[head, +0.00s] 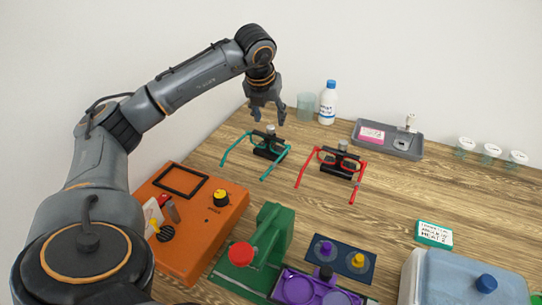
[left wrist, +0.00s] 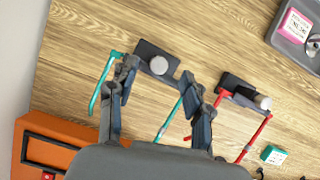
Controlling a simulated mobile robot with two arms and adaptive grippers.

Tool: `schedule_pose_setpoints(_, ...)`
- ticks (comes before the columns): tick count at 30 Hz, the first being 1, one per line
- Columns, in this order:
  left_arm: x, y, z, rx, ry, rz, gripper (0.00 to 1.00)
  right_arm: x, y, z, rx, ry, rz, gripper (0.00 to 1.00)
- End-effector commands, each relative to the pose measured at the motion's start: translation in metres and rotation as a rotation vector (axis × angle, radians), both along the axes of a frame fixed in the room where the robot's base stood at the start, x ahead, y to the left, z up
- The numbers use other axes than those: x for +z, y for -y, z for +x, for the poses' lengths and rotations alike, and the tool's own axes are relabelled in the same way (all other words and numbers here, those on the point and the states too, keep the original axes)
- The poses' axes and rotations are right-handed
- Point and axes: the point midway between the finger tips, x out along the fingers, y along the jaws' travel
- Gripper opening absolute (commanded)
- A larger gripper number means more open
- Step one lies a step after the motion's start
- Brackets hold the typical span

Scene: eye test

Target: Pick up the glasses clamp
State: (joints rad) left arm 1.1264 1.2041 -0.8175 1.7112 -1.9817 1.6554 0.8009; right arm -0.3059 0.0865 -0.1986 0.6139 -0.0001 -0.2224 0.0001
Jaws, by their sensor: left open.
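A black clamp with a grey knob (head: 270,146) stands on the wooden table with teal glasses (head: 235,145) at it. A second black clamp with a grey knob (head: 342,165) stands to its right with red glasses (head: 305,167). My left gripper (head: 268,117) is open and empty, pointing down above the teal glasses' clamp. In the left wrist view, that clamp (left wrist: 150,53) shows just beyond and between the fingertips (left wrist: 161,82), apart from them as far as I can tell. The red glasses' clamp (left wrist: 236,86) is right of the fingers. My right gripper is not in view.
A glass beaker (head: 306,106), a blue-capped bottle (head: 328,103) and a grey tray (head: 405,151) stand behind. An orange box (head: 215,228), a green press (head: 272,230) and a blue plate (head: 341,270) with knobs are in front. Free table lies right of the red glasses.

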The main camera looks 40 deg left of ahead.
Motion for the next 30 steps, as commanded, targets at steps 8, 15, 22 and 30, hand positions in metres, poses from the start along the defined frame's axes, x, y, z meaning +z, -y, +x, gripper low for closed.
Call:
schedule_pose_setpoints(8, -0.020, -0.002, 0.005, 0.000, -0.001, 0.000, 0.50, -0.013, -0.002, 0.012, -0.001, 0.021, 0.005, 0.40)
schedule_pose_setpoints(15, -0.053, -0.006, 0.015, -0.001, 0.000, 0.000, 0.50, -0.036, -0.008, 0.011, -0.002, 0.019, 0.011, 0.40)
schedule_pose_setpoints(22, -0.053, -0.007, 0.017, -0.001, 0.001, 0.001, 0.50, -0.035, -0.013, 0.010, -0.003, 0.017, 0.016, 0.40)
schedule_pose_setpoints(30, -0.053, -0.008, 0.017, 0.000, 0.001, 0.000, 0.03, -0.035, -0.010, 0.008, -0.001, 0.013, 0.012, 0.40)
